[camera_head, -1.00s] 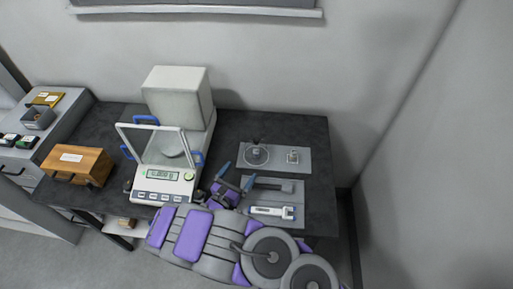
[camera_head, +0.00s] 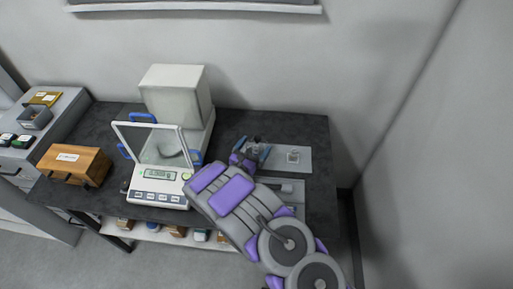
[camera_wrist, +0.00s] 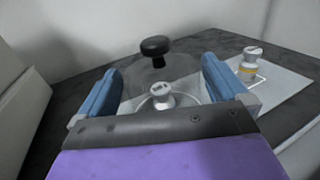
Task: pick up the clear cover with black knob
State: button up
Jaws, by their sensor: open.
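The clear cover (camera_wrist: 178,70) with its black knob (camera_wrist: 155,46) stands upright on the light grey mat in the wrist view. A small white-and-metal piece (camera_wrist: 161,97) shows through or in front of its clear wall; I cannot tell which. My gripper (camera_wrist: 163,84) is open, with one blue finger left and one right of the cover's near part. The knob shows above and beyond the fingertips. I see no contact. In the head view my gripper (camera_head: 253,152) is over the left part of the mat (camera_head: 302,168) and largely hides the cover.
A balance (camera_head: 160,185) with a raised clear panel stands left of my arm. A wooden box (camera_head: 75,165) is farther left. The dark table (camera_head: 290,128) is bare behind the mat.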

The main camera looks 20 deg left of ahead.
jog(key=shift+w+a+f, duration=0.1)
jog(key=shift+w+a, duration=0.2)
jog(key=shift+w, duration=0.55)
jog(key=shift+d, duration=0.1)
jog(key=shift+d, duration=0.25)
jog(key=c, duration=0.3)
jog(key=shift+a, duration=0.1)
jog(key=c, duration=0.4)
